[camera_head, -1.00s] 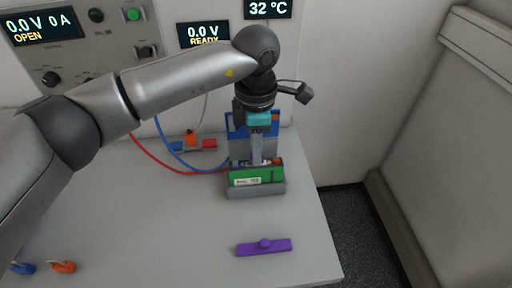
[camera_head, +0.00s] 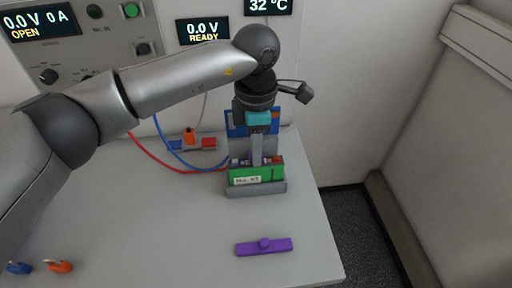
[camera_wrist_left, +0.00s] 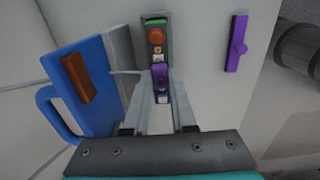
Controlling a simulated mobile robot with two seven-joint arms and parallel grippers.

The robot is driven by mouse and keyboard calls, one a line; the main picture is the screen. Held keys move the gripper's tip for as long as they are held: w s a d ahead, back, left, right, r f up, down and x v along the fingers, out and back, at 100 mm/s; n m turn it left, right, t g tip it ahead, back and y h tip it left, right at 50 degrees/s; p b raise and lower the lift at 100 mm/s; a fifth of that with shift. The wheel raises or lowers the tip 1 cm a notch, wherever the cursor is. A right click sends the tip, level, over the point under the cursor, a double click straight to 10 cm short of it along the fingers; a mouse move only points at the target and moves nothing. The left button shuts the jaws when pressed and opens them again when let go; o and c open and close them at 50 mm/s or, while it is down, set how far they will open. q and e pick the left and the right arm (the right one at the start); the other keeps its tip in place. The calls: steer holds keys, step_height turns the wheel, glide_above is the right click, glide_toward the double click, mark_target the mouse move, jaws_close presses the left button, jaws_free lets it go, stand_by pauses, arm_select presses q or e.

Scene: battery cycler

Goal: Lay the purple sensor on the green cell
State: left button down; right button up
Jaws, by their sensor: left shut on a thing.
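The green cell (camera_head: 258,176) stands in a grey cradle (camera_head: 258,191) on the bench, its white label facing forward. In the left wrist view its top shows a red terminal (camera_wrist_left: 155,36) and a small purple part (camera_wrist_left: 160,76) between my fingers.
A blue panel (camera_head: 238,122) with a handle stands behind the cradle. Red and blue cables run from the instrument wall to the cell area. A blue clip (camera_head: 19,268) and an orange clip (camera_head: 62,266) lie at the front left. The bench around the sensor is clear.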

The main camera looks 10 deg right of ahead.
arm_select(q)
steer(key=shift+f, duration=0.2)
steer(key=c, duration=0.7)
jaws_free()
steer(key=shift+o, duration=0.2)
steer(key=shift+r, duration=0.1)
